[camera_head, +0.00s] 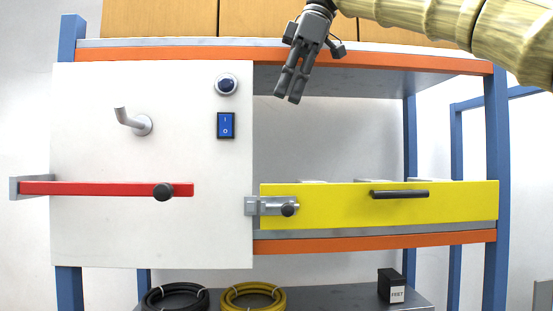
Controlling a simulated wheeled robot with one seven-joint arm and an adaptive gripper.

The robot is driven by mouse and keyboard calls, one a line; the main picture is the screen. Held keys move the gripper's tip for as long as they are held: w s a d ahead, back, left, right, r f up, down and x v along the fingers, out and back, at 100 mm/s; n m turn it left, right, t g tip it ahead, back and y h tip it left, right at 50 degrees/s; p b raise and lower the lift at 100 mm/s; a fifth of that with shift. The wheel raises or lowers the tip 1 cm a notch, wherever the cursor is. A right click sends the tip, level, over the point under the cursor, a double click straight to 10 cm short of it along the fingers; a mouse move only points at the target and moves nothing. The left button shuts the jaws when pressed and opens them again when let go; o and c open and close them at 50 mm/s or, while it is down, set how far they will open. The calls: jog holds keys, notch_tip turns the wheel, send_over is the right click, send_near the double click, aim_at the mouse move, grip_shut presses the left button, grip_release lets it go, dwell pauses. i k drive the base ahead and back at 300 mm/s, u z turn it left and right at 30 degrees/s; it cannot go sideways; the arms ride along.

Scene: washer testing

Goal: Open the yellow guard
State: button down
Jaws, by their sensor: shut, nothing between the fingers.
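The yellow guard (340,206) is a long upright panel along the shelf's front at right. A dark bar handle (399,194) sits on its upper part. A grey latch (265,207) with a dark round knob (289,210) lies across its left end and reaches onto the white panel. My gripper (286,98) is shut and empty, fingers pointing down. In the picture it is above the guard's left part, clear of the guard, latch and handle.
The white panel (90,120) carries a hooked grey lever (133,121), a round button (226,84), a blue rocker switch (226,125) and a red bar (100,188). An orange shelf beam (440,64) runs above the guard. Coiled hoses (252,298) and a black box (391,285) are below.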

aim_at(323, 206)
jog(key=k, duration=1)
